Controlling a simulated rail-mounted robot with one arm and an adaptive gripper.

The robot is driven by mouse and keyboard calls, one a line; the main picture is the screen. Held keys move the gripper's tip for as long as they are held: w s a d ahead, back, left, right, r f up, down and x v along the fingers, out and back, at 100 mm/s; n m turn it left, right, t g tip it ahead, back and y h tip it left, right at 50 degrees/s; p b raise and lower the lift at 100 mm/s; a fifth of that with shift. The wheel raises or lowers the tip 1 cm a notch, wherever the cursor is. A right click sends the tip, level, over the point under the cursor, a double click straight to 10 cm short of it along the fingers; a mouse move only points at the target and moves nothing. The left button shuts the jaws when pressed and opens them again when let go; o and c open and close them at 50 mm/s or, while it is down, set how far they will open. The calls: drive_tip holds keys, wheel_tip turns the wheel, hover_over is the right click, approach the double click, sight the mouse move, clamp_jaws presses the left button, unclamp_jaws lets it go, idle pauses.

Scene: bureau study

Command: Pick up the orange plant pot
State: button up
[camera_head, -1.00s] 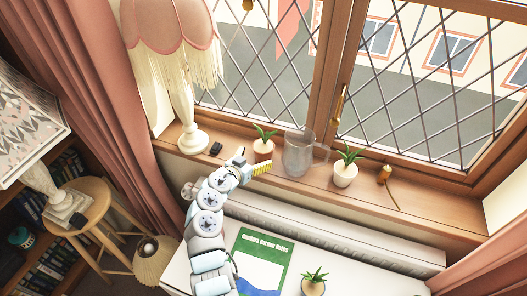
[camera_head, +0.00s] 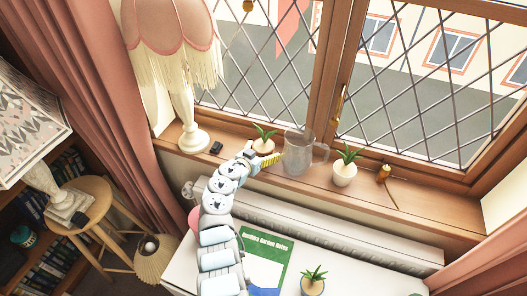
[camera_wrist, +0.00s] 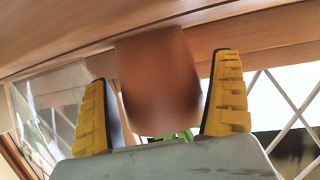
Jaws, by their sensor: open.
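The orange plant pot (camera_head: 264,147) with a small green plant stands on the wooden windowsill, between a small black object and a glass jug. My gripper (camera_head: 268,159) is at the pot in the head view, and my arm hides the pot's lower part. In the wrist view my gripper (camera_wrist: 163,69) is open, with one yellow finger on each side of the blurred brown-orange pot (camera_wrist: 158,85). The pot appears upside down there, its green leaves partly hidden by the gripper body. A gap shows at the left finger; I cannot tell whether the right finger touches.
The glass jug (camera_head: 297,160) stands close to the right of the pot. A white pot (camera_head: 345,174) with a plant and a brass-coloured object (camera_head: 383,173) are farther right. The black object (camera_head: 216,148) and fringed lamp (camera_head: 193,138) are left. A green book (camera_head: 280,245) lies below the sill.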

sight(263, 147)
drive_tip(key=c, duration=1.1)
drive_tip(key=shift+r, duration=0.1)
wheel_tip(263, 147, up, 3)
drive_tip(key=shift+s+r+p, duration=0.15)
drive_tip(key=shift+r+p, duration=0.05)
drive_tip(key=shift+p, duration=0.1)
drive_tip(key=shift+s+r, duration=0.2)
drive_tip(key=shift+r, duration=0.15)
drive_tip(key=s+r+b, duration=0.1)
drive_tip(key=s+r, duration=0.3)
drive_tip(key=s, duration=0.2)
drive_tip(key=s+a+r+b, duration=0.1)
drive_tip(key=s+r, duration=0.3)
drive_tip(key=s, duration=0.3)
drive_tip(key=shift+r, duration=0.4)
